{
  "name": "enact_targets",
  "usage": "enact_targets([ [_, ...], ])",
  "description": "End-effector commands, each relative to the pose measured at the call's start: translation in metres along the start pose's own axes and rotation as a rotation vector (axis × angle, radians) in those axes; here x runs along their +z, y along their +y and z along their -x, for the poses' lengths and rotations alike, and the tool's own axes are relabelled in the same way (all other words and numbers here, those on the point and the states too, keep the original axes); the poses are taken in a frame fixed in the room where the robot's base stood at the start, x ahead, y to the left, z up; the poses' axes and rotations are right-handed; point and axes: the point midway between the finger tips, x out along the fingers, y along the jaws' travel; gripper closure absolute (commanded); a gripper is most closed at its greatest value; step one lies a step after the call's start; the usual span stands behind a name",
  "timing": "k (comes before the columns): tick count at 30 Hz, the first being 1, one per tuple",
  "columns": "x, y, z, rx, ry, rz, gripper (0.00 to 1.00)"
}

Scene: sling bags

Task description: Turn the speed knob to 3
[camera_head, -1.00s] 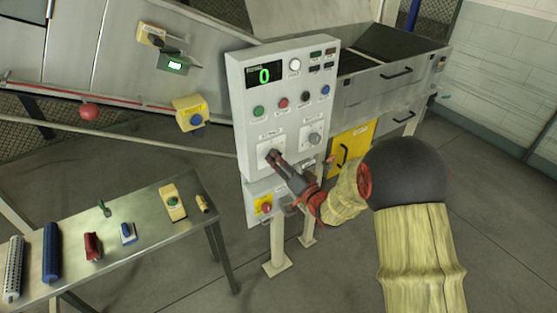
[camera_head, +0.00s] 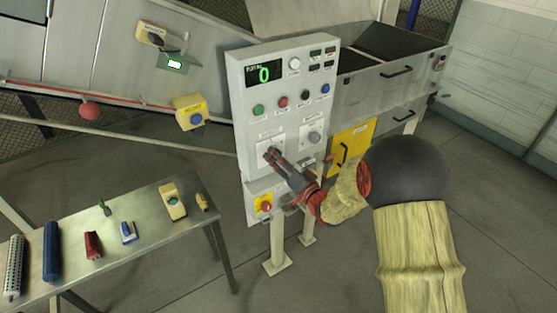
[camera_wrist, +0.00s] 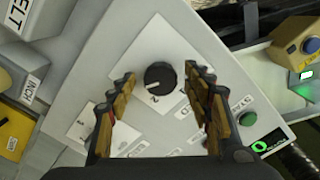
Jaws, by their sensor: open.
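A black round knob (camera_wrist: 159,76) with a white pointer line sits on a white plate of the grey control panel, with printed marks beside it. In the wrist view my gripper (camera_wrist: 158,80) is open, with one fingertip on each side of the knob; I cannot tell whether they touch it. In the head view my gripper (camera_head: 274,156) is at the panel's lower left plate and hides the knob. The control panel (camera_head: 243,131) has a display (camera_head: 264,74) reading a green 0. The knob's exact setting is too small to read.
A grey knob (camera_head: 314,137) is right of my gripper, and several coloured buttons are above. A red emergency button (camera_head: 265,207) on yellow is below. A metal table (camera_head: 150,195) with several small items is at left. A yellow door (camera_head: 360,135) is at right.

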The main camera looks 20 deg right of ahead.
Motion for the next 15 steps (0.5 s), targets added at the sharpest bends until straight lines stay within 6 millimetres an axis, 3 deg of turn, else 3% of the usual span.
enact_targets([
  [8, 0.0, 0.0, 0.004, 0.001, 0.0, 0.0, 0.5],
  [15, -0.001, 0.001, 0.042, 0.003, 0.002, 0.0, 0.5],
])
